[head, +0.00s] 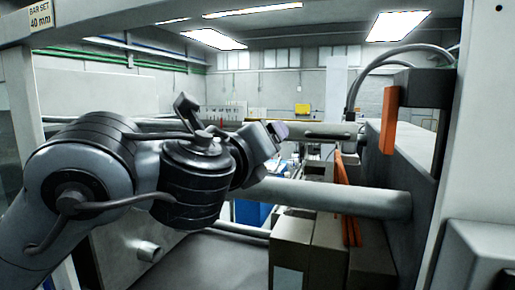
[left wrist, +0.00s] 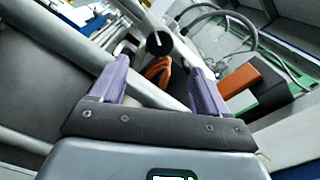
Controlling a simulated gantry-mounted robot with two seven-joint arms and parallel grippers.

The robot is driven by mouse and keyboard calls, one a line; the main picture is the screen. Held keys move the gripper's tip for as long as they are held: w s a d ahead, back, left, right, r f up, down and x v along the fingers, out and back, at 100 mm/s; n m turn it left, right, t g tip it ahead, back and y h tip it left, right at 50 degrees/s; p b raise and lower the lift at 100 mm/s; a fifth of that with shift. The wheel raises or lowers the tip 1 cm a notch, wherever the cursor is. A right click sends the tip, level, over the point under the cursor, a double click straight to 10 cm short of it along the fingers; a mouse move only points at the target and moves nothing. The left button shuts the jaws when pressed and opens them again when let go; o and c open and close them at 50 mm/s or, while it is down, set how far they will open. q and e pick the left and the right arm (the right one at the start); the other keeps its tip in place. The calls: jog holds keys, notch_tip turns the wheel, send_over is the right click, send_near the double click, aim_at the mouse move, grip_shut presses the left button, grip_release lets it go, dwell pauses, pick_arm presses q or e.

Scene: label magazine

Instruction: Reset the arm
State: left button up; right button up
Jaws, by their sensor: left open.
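My left arm (head: 190,175) reaches in from the left of the head view, bent at its wrist. Its left gripper (head: 278,132) points away to the right, above a thick grey horizontal bar (head: 330,198). In the left wrist view the two purple fingers of the left gripper (left wrist: 158,82) stand wide apart with nothing between them. Beyond the fingers, an orange part (left wrist: 157,72) and a round dark bar end (left wrist: 159,43) show, apart from the fingers. My right gripper is in neither view.
Orange strips (head: 344,195) stand among brown-grey blocks (head: 292,240) below and right of the gripper. An orange plate (head: 389,120) hangs on a dark block at right. A white frame post (head: 478,110) bounds the right side. A label reading "BAR SET 40 mm" (head: 40,16) is at upper left.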

pick_arm(q)
jog(key=shift+s+a, duration=0.1)
jog(key=shift+s, duration=0.2)
